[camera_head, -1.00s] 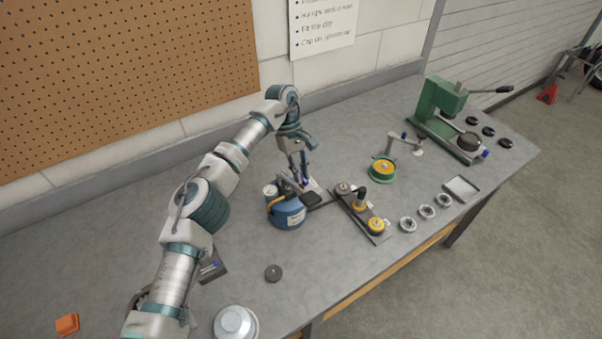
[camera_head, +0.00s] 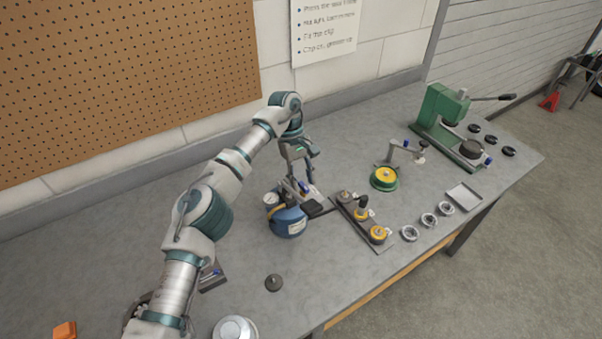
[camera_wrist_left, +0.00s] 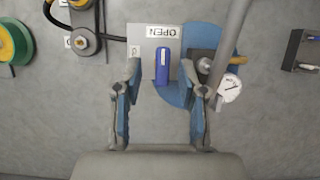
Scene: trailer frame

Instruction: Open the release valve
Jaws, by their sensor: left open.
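The release valve's blue lever (camera_wrist_left: 162,66) sits on a grey plate under an "OPEN" label, beside the blue pump body (camera_wrist_left: 194,30) in the left wrist view. In the head view the blue pump (camera_head: 288,222) stands mid-bench with a round gauge (camera_head: 270,198) on top. My left gripper (camera_head: 308,178) is just behind and above the valve end of the pump, pointing down. In the left wrist view its open jaws (camera_wrist_left: 160,76) straddle the lever, with a gap on both sides. I cannot tell its exact height over the lever. My right gripper is not in view.
A plate with several yellow-and-black fittings (camera_head: 360,215) lies right of the pump. A green reel (camera_head: 384,178), a green press (camera_head: 440,115) and metal rings (camera_head: 429,220) are farther right. The front bench edge is mostly clear.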

